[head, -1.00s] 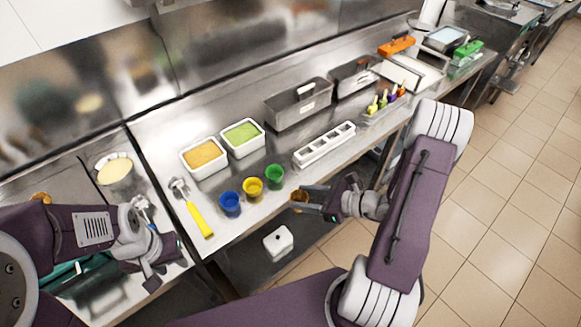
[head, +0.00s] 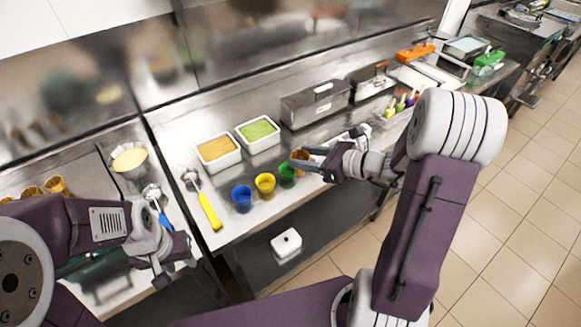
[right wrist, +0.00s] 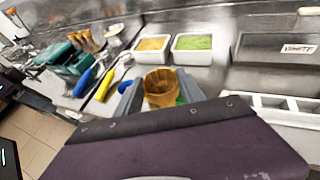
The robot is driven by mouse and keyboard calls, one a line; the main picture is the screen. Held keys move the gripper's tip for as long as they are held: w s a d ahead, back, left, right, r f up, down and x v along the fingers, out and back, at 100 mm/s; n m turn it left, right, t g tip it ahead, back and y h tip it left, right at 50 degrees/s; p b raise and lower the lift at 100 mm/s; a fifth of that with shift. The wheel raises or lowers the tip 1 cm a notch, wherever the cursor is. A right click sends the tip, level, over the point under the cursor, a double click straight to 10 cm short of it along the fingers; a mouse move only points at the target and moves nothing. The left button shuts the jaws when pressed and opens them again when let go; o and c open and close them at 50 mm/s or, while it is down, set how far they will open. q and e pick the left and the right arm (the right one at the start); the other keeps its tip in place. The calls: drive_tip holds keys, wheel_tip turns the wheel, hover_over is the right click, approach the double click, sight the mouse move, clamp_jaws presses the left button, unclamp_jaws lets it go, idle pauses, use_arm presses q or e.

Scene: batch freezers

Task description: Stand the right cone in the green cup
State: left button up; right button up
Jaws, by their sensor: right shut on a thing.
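My right gripper (head: 314,164) is shut on a brown waffle cone (head: 298,155), just above and beside the green cup (head: 287,176). In the right wrist view the cone (right wrist: 160,84) sits between the fingers with its open mouth facing the camera. It hides most of the green cup (right wrist: 181,99). I cannot tell whether the cone touches the cup. My left gripper (head: 175,270) is at the lower left, its fingers apart and empty.
A yellow cup (head: 265,184) and a blue cup (head: 241,199) stand in a row left of the green cup. Tubs of orange (head: 216,149) and green (head: 258,130) ice cream stand behind. More cones (head: 55,186) are at the far left. A yellow-handled scoop (head: 209,212) lies nearby.

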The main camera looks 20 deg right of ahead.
drive_tip(key=w+f, duration=0.2)
drive_tip(key=w+a+f, duration=0.1)
drive_tip(key=w+f, duration=0.1)
drive_tip(key=f, duration=0.1)
drive_tip(key=w+f, duration=0.2)
drive_tip(key=w, duration=0.1)
drive_tip(key=shift+a+f+p, duration=0.35)
drive_tip(key=shift+a+p, duration=0.05)
drive_tip(key=shift+w+f, duration=0.1)
drive_tip(key=shift+f, duration=0.3)
drive_tip(key=shift+f+b, duration=0.25)
drive_tip(key=shift+b, duration=0.1)
drive_tip(key=o, duration=1.3)
